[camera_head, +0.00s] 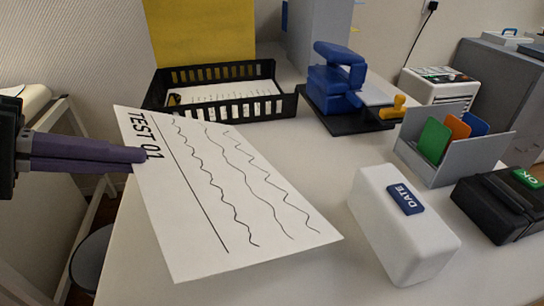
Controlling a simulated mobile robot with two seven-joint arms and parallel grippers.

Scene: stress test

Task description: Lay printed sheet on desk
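The printed sheet (220,215) is white, headed "TEST 01", with several wavy lines. It is tilted and appears to be above the white desk (310,265), over its left part. My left gripper (140,156) comes in from the left, its purple fingers closed together at the sheet's upper left edge, pinching it. I cannot tell whether the sheet's lower right corner touches the desk. My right gripper is not in view.
A black tray (222,112) with paper stands behind the sheet. A blue device (335,85) sits on a black base beside it. A white "DATE" block (400,235), a grey holder (440,165) with coloured cards and a black "OK" box (495,215) stand at right.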

